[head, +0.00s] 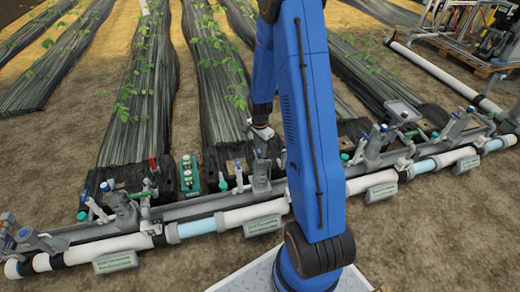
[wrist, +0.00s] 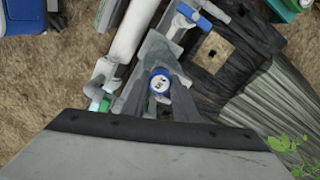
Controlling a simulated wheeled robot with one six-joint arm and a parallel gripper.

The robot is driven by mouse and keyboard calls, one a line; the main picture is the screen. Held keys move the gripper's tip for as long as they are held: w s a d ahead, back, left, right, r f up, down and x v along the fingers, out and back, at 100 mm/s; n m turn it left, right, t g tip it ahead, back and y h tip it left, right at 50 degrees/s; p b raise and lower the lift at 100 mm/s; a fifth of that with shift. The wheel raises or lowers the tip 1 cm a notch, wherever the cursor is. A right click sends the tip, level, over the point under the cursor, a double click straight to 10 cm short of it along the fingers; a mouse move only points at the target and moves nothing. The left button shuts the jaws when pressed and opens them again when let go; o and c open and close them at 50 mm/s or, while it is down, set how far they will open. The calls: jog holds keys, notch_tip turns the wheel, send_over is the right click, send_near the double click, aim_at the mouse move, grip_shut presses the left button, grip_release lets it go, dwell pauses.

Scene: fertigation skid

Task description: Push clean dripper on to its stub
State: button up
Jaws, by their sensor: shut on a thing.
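My gripper (head: 262,133) points down over the grey pipe row, just above a grey upright fitting (head: 261,176).
A teal holder (head: 188,176) with white round parts stands left of the gripper. A white pipe (head: 254,214) with labels runs along the front. Black-covered plant beds (head: 140,110) lie behind. Valves with red, blue and green parts stick up along the row.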

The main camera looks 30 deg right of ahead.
jog(key=shift+f, duration=0.6)
dwell(1.1)
jog(key=o, duration=1.1)
jog(key=shift+c, duration=0.2)
jog(key=shift+r, duration=4.45)
